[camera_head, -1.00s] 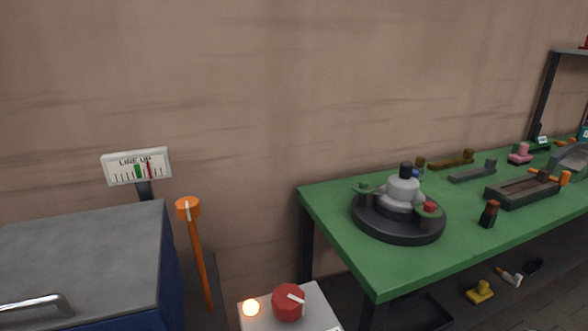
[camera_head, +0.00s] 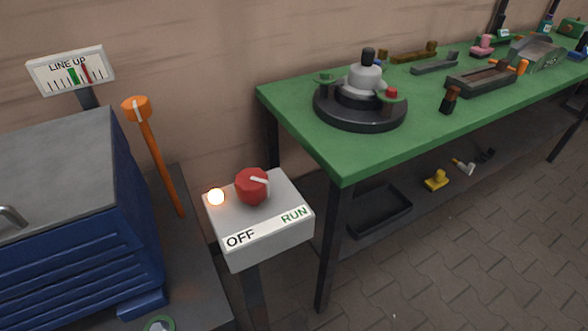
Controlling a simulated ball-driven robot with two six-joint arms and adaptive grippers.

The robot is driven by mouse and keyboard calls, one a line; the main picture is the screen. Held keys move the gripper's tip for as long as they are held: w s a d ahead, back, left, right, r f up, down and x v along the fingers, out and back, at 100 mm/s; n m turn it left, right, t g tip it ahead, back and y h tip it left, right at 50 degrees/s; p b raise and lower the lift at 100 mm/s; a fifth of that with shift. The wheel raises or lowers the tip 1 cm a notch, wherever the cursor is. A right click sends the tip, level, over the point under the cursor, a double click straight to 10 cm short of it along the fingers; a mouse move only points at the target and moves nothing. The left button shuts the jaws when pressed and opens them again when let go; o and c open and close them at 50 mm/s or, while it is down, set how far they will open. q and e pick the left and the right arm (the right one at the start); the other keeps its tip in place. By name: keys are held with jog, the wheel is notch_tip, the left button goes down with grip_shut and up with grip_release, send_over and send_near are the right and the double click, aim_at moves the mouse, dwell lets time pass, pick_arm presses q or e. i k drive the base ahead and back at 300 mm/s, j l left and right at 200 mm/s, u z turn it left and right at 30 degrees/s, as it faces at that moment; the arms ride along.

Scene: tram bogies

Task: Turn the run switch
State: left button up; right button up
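The run switch is a red round knob (camera_head: 252,187) with a white pointer, on top of a light grey box (camera_head: 240,225) on a dark post. The box's front edge carries a label with OFF at the left and RUN at the right. The pointer points to the right and slightly down; I cannot tell for certain which label it is set to. An orange lamp (camera_head: 216,197) glows on the box, left of the knob. Neither of my grippers is in view.
A green table (camera_head: 300,113) with a dark round fixture (camera_head: 360,110) and several small parts stands right of the box. A blue cabinet (camera_head: 85,235), an orange-topped lever (camera_head: 155,155) and a LINE UP gauge (camera_head: 72,71) are at the left. Paved floor (camera_head: 450,260) lies clear at the lower right.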

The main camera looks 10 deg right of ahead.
aim_at(251, 185)
jog(key=k, duration=1.9)
